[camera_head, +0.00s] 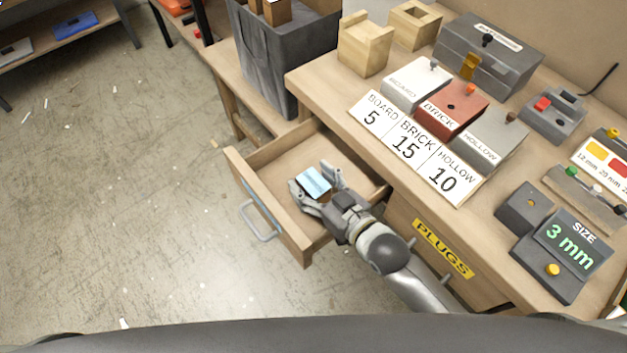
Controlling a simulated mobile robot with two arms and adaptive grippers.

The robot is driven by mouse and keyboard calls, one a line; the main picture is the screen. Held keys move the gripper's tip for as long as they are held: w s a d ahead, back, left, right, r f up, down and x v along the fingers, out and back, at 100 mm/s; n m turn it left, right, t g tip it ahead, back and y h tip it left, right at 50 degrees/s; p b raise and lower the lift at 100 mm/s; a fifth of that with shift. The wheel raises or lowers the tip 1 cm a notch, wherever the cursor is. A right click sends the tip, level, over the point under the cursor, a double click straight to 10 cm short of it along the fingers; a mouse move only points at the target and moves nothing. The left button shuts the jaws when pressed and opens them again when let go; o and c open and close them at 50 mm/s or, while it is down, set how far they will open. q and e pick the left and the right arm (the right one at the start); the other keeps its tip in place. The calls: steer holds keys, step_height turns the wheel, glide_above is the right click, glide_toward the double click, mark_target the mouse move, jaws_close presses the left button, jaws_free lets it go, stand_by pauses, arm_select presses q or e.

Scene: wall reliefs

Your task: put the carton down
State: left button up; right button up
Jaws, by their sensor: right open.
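The carton (314,182), a small light-blue box with a darker side, is in the open drawer (268,170) of the wooden bench. My right gripper (318,181) reaches into the drawer, its fingers open on either side of the carton. Whether the fingers touch it, and whether it rests fully on the drawer floor, I cannot tell. My left gripper is not in view.
The drawer has a grey handle (259,219) on its front. The benchtop holds labelled blocks, a grey toolbox (487,55), wooden blocks (365,45) and a size display (566,248). A dark grey bin (283,58) stands behind the drawer. Open floor lies left.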

steer(key=shift+r, duration=0.15)
steer(key=shift+s+d, duration=0.25)
steer(key=shift+s, duration=0.05)
steer(key=v, duration=1.1)
steer(key=shift+r, duration=0.15)
steer(key=shift+d, duration=0.1)
steer(key=shift+s, duration=0.15)
